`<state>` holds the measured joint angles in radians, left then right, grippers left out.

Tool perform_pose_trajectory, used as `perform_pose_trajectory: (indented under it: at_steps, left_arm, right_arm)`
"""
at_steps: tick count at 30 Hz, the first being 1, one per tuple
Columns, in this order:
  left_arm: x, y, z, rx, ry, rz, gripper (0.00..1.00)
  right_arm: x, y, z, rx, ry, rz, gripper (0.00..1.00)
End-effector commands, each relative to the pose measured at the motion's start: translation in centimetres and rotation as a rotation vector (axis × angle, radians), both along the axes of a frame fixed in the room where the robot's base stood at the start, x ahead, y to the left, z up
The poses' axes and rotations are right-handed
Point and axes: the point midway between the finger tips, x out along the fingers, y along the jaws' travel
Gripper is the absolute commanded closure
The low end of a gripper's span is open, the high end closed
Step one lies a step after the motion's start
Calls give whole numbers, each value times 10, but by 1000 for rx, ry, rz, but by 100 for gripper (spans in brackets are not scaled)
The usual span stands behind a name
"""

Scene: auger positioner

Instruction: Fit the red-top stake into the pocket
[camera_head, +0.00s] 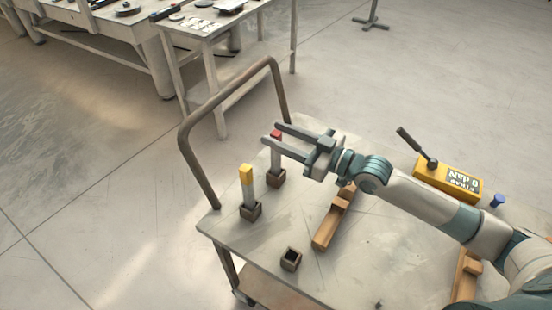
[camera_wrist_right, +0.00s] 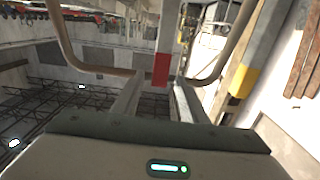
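The red-top stake (camera_head: 276,154) is a grey post with a red top, upright in a dark square pocket (camera_head: 276,179) near the cart's handle end. My right gripper (camera_head: 270,132) reaches in from the right with its open fingers either side of the stake's top. In the right wrist view the red top (camera_wrist_right: 161,70) shows between the two fingers, with gaps beside it. A yellow-top stake (camera_head: 247,188) stands in another pocket (camera_head: 251,211). A third pocket (camera_head: 291,260) is empty, nearer the front edge. My left gripper is out of view.
The pockets sit on a pale cart top (camera_head: 254,246) with a tubular handle (camera_head: 184,152). A wooden rest (camera_head: 333,221) lies below my right arm. A yellow box (camera_head: 447,180) with a lever stands to the right. A workbench (camera_head: 130,27) is behind.

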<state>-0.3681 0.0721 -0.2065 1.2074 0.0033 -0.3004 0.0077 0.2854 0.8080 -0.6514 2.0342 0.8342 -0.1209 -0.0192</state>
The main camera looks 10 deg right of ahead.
Motion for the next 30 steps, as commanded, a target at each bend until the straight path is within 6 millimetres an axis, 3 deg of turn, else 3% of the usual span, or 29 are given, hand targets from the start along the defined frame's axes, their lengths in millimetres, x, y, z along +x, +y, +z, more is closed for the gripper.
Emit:
perform_pose_trajectory:
  at_steps: [15, 30]
  left_arm:
    - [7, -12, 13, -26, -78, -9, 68]
    - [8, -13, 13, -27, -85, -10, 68]
  right_arm:
    - [35, 32, -8, 1, 0, -1, 61]
    - [38, 35, -10, 0, 0, 0, 61]
